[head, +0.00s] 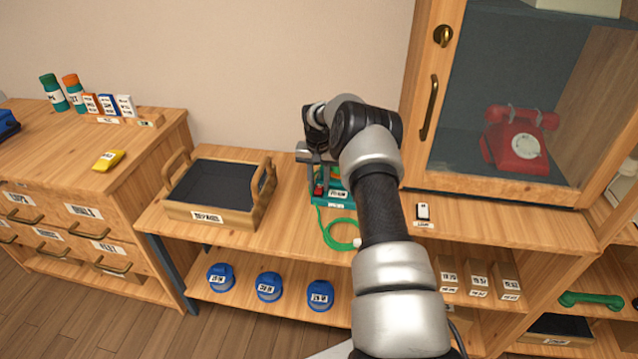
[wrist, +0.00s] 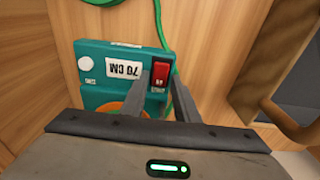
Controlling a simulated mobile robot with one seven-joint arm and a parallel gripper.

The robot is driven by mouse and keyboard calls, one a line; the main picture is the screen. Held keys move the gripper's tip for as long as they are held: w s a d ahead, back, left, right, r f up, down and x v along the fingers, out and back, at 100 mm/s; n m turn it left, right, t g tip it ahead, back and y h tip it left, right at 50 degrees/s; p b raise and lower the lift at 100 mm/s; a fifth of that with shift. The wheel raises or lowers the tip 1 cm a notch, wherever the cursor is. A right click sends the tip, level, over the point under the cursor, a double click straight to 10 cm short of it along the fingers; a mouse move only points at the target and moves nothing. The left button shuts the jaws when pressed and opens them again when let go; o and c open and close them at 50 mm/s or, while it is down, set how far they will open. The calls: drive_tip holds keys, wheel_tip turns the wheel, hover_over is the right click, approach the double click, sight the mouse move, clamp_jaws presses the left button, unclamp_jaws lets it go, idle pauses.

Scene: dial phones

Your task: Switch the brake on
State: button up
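A teal device (head: 345,207) stands on the middle shelf top, partly hidden by my arm. In the wrist view the teal device (wrist: 95,112) shows a red rocker switch (wrist: 160,74), a white label (wrist: 123,68) reading "70 CM" upside down, and a round white knob (wrist: 84,63). The red switch also shows in the head view (head: 319,191). My gripper (wrist: 153,86) is over the device with its fingers apart and nothing between them. The fingertips are near the red switch; whether they touch it cannot be told.
A green cord (head: 338,232) curls in front of the device. A wooden tray (head: 190,211) stands to the left. A cabinet with a glass door (head: 465,100) and a red phone (head: 518,140) is at right. A small white switch (head: 423,211) lies on the wood right of my arm.

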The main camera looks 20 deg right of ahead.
sight(318, 192)
drive_tip(key=shift+o, duration=0.8)
wheel_tip(318, 192, up, 17)
drive_tip(key=s+a+p, duration=0.1)
drive_tip(key=p, duration=0.1)
drive_tip(key=shift+s+r+p, duration=0.2)
drive_tip(key=shift+s+p, duration=0.05)
drive_tip(key=shift+p, duration=0.1)
